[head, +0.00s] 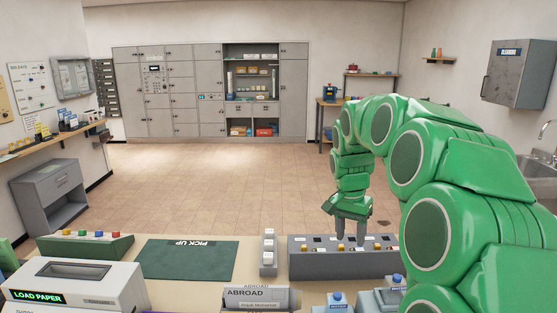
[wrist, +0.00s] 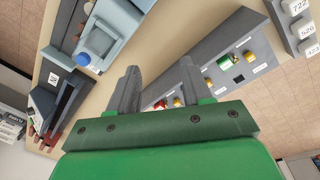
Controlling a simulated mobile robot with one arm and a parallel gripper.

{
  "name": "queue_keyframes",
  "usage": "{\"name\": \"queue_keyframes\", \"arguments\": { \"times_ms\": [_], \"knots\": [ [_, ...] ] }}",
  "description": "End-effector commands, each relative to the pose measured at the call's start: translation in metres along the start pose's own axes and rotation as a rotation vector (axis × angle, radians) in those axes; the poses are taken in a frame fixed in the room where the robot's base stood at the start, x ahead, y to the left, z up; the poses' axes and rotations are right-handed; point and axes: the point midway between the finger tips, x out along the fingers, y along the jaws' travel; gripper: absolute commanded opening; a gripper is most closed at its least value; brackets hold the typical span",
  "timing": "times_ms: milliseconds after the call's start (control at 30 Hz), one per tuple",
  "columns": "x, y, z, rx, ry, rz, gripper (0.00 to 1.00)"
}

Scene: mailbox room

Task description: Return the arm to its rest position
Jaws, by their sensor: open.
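My gripper (head: 350,229) hangs at the end of my green arm, pointing down over the long grey rack (head: 303,264) on the counter in the head view. In the wrist view my gripper (wrist: 158,88) has its two grey fingers apart, with nothing between them. The grey rack (wrist: 213,57) with small coloured pieces lies beyond the fingertips there. I cannot tell the exact gap between the fingertips and the rack. My arm is bent, reaching forward from the right side of the head view.
On the counter are a green mat (head: 188,262), a label printer (head: 75,285), an ABROAD sign (head: 260,298), a small grey block with white buttons (head: 268,254) and a light-blue device (wrist: 104,36). A sink (head: 540,165) and wall box (head: 519,74) are at right. The floor behind is clear.

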Motion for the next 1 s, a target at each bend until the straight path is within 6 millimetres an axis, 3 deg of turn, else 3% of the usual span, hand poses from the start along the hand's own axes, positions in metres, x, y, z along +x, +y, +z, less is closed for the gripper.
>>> {"name": "queue_keyframes", "arguments": {
  "times_ms": [467, 1000],
  "knots": [
    [-0.018, 0.054, 0.104, -0.247, -0.044, -0.013, 0.49],
    [-0.007, 0.129, 0.221, -0.472, -0.097, -0.016, 0.49]
  ]
}}
